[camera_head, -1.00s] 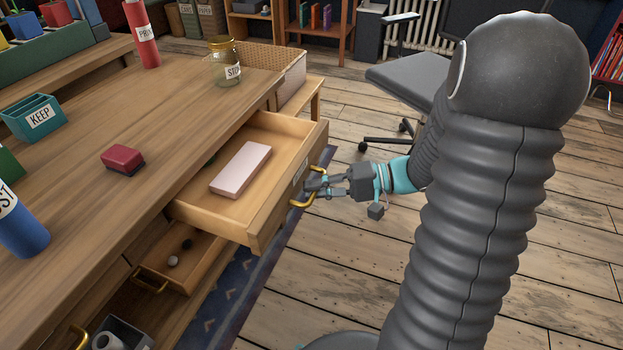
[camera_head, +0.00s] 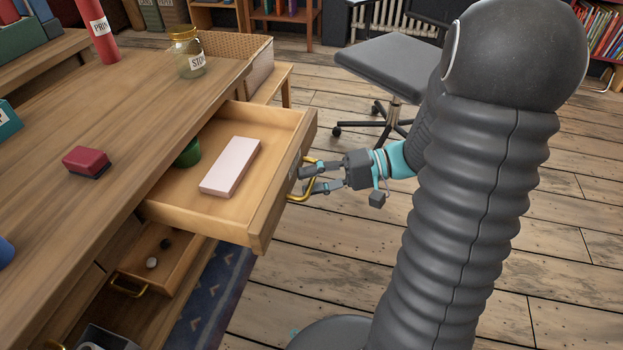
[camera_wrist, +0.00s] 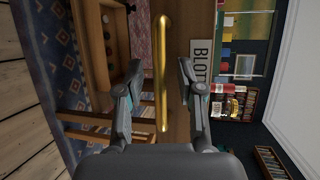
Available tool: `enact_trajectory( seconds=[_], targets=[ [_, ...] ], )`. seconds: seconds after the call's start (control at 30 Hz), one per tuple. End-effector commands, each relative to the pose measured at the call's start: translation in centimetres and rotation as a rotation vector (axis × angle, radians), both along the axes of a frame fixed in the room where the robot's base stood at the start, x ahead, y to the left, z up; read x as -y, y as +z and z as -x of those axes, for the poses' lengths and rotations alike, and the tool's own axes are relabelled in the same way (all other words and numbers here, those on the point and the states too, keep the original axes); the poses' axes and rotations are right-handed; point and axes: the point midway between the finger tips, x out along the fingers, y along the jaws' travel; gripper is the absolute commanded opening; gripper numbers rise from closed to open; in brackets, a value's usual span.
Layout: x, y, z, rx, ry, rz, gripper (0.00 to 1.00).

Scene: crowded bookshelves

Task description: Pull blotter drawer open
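The blotter drawer (camera_head: 262,213) is a wooden drawer pulled well out of the desk. Inside lie a pale pink block (camera_head: 230,166) and a round green object (camera_head: 188,154) near the back. A brass handle (camera_head: 302,191) is on its front. A white label starting "BLOT" (camera_wrist: 199,64) shows beside the handle in the wrist view. My gripper (camera_head: 307,181) is at the handle with its fingers apart. In the wrist view the brass bar (camera_wrist: 163,75) runs between the two open fingers, with gaps on both sides.
A lower drawer (camera_head: 130,268), partly open, holds small round objects. On the desktop (camera_head: 120,110) are a red block (camera_head: 87,162), a glass jar (camera_head: 188,52) and a red cylinder (camera_head: 99,30). A grey chair (camera_head: 395,65) stands behind my arm. The wooden floor beside the drawer is clear.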

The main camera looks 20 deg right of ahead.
Motion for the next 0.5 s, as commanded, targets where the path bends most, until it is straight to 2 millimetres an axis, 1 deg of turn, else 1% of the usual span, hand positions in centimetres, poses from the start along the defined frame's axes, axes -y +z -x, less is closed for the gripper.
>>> enact_trajectory(
  seconds=[0.27, 0.37, 0.5],
  targets=[
    [0.2, 0.1, 0.1, 0.000, 0.001, 0.000, 0.37],
    [1.1, 0.3, 0.1, 0.001, 0.000, -0.001, 0.37],
    [3.5, 0.7, 0.4, 0.001, -0.003, -0.001, 0.37]
  ],
)
